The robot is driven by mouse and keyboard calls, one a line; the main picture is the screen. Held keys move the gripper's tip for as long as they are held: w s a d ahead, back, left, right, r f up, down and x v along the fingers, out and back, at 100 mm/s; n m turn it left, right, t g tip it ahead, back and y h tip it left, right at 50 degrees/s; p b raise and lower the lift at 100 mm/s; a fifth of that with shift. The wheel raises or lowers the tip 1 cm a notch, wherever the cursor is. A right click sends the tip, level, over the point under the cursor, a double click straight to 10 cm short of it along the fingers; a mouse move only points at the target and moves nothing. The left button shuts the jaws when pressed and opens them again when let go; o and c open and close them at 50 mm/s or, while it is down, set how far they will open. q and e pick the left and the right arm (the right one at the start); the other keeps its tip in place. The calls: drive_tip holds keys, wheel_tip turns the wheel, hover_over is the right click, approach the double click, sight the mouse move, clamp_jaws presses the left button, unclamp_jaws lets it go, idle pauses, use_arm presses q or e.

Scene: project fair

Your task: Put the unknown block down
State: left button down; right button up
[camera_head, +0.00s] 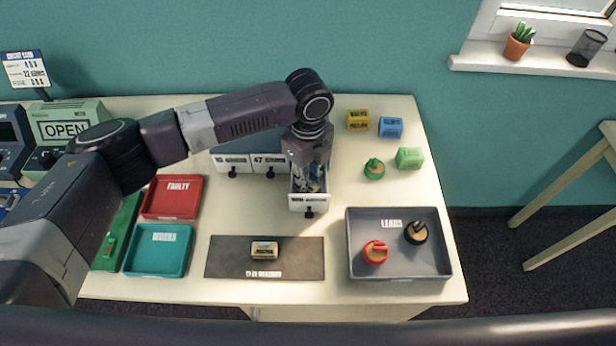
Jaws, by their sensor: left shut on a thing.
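My left gripper (311,178) reaches down from above into an open white drawer (309,203) in the middle of the table. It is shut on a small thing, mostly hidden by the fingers. Bluish and grey small items show in the drawer around the fingertips; I cannot tell which of them is held. My right gripper is not in view.
A grey tray (400,271) holds a red knobbed piece (375,252) and a black one (416,232). Red (173,198) and teal (157,263) trays stand left. Yellow (357,120), blue (391,127) and green (409,158) blocks and a green knobbed piece (374,169) stand back right.

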sight(308, 183)
use_arm(q)
drive_tip(key=shift+f, duration=0.15)
drive_tip(key=c, duration=2)
unclamp_jaws()
wheel_tip(308, 183, up, 12)
drive_tip(key=shift+r+b, duration=0.25)
drive_tip(key=shift+b, duration=0.9)
